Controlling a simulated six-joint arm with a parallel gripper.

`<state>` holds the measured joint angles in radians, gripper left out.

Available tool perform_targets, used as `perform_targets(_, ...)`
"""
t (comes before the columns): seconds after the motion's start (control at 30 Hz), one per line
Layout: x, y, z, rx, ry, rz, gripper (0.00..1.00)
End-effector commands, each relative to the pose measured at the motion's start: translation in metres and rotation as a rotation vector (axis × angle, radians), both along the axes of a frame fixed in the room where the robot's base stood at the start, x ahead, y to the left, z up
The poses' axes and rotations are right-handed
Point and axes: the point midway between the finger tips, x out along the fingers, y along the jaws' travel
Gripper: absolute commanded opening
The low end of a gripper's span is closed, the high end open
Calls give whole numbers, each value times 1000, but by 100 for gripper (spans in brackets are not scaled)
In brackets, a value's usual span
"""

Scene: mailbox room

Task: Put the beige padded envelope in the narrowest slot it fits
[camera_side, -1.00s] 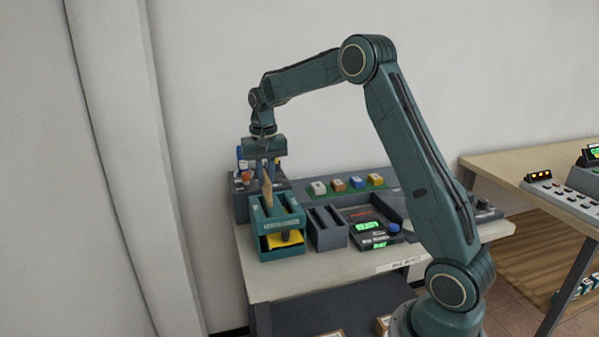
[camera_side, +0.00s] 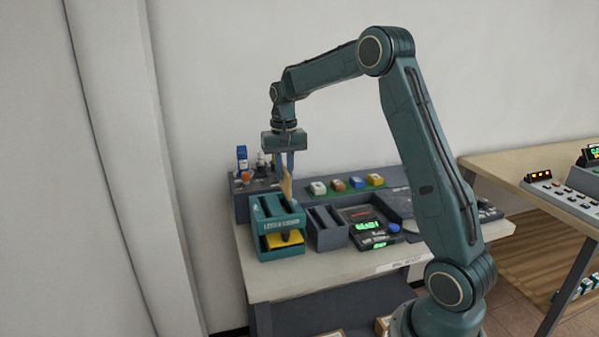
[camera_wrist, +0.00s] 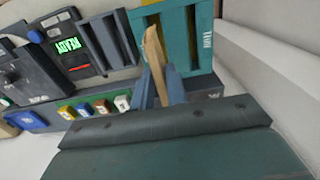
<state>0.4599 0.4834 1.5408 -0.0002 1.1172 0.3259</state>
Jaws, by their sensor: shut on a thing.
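The beige padded envelope (camera_side: 287,185) hangs upright below my gripper (camera_side: 284,166), which is shut on its top. In the wrist view the envelope (camera_wrist: 153,50) shows edge-on between the gripper fingers (camera_wrist: 160,92). It is over the right part of the teal slotted box (camera_side: 263,232), near the side facing the grey two-slot box (camera_side: 327,238). The teal box (camera_wrist: 203,45) and grey box (camera_wrist: 108,40) also show in the wrist view. I cannot tell whether the envelope's lower end is in a slot or just above or behind the teal box.
A yellow item (camera_side: 284,240) lies in the teal box's lower opening. A device with a green display (camera_side: 370,226) stands right of the grey box. Several coloured blocks (camera_side: 355,183) line the back. Bottles (camera_side: 242,158) stand at the back left.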

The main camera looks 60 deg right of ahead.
Motion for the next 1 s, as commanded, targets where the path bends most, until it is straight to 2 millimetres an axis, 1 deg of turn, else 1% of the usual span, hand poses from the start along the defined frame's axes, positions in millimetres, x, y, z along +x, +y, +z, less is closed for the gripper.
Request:
perform_targets(0.2, 0, 0, -15, 1, 3, 0, 0)
perform_targets(0.4, 0, 0, -23, 1, 1, 0, 0)
perform_targets(1.0, 0, 0, -24, 1, 1, 0, 0)
